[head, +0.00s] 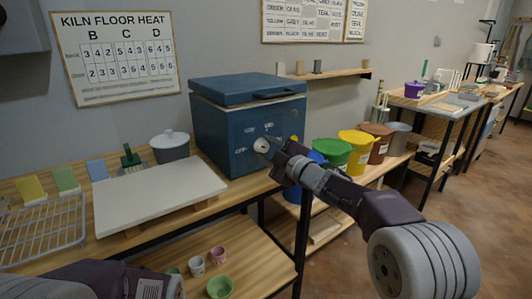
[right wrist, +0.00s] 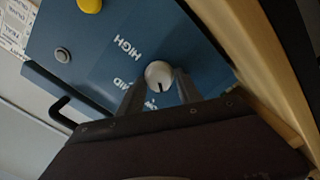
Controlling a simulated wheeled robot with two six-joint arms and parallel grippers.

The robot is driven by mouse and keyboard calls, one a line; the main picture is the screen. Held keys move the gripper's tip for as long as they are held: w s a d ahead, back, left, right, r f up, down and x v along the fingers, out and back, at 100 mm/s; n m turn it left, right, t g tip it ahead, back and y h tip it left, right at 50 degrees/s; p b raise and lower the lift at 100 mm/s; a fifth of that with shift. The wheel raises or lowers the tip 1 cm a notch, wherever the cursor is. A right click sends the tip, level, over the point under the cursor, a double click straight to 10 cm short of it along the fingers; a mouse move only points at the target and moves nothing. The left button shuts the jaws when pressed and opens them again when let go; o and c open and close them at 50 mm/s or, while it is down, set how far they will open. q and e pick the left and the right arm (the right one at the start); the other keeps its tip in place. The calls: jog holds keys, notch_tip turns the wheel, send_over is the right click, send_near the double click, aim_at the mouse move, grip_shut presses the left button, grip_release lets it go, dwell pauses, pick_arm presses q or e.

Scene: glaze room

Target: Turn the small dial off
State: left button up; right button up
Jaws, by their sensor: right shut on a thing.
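The small dial (head: 262,145) is a round white knob on the front of a blue kiln box (head: 215,140). It also shows in the right wrist view (right wrist: 158,73), with a dark mark on its edge toward my gripper. Labels around it include HIGH and MID; another is partly hidden by my fingers. My right gripper (head: 268,150) is at the dial, with one finger on each side, shut on it; it shows in the right wrist view too (right wrist: 158,90). Of my left arm only a link shows at the lower left; its gripper is out of view.
A yellow knob (right wrist: 90,4) and a grey button (right wrist: 62,55) are on the same panel. A white slab (head: 160,190) and a lidded grey pot (head: 170,146) stand left of the kiln. Green (head: 333,151) and yellow (head: 355,150) buckets stand to its right.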

jog(key=n, duration=0.1)
jog(key=n+b, duration=0.1)
jog(key=n, duration=0.1)
jog(key=shift+f+n, duration=0.25)
jog(key=shift+n, duration=0.05)
jog(key=shift+n+b, duration=0.95)
jog(key=shift+n, duration=0.65)
jog(key=o, duration=1.2)
jog(key=shift+r, duration=0.1)
jog(key=v, duration=0.9)
jog(key=shift+p, duration=0.35)
